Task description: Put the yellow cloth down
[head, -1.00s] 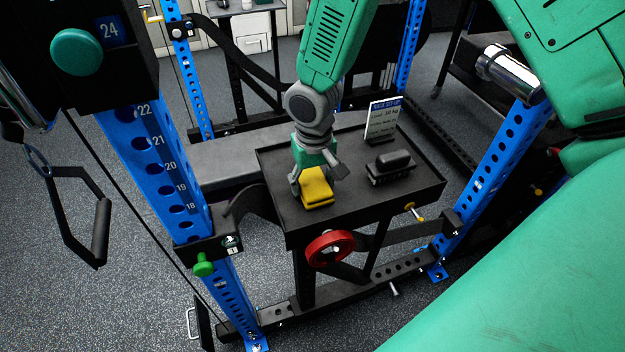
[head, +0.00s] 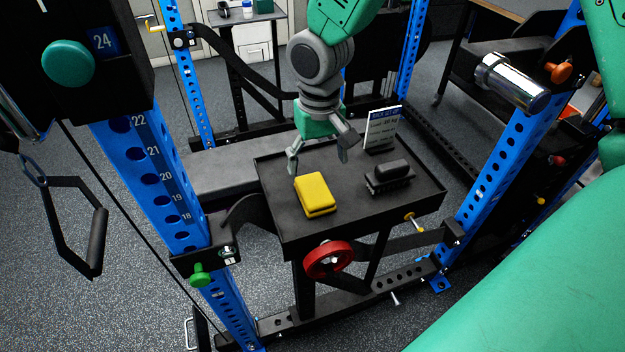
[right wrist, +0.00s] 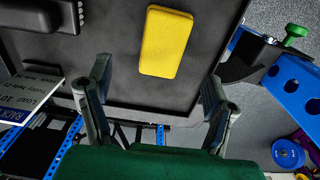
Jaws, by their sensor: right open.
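The yellow cloth (head: 315,193) is a folded block lying flat on the black tray (head: 285,217), left of its middle. It also shows in the right wrist view (right wrist: 166,42), on the tray's dark surface. My right gripper (head: 320,164) is open and empty, above and behind the cloth. In the right wrist view its two fingers (right wrist: 157,90) are wide apart, with the cloth beyond them and touching neither. My left gripper is not in view.
A black brush (head: 389,176) lies on the tray right of the cloth, with a small sign (head: 382,130) behind it. Blue rack posts (head: 165,175) stand at both sides. A red wheel (head: 327,260) sits below the tray's front edge.

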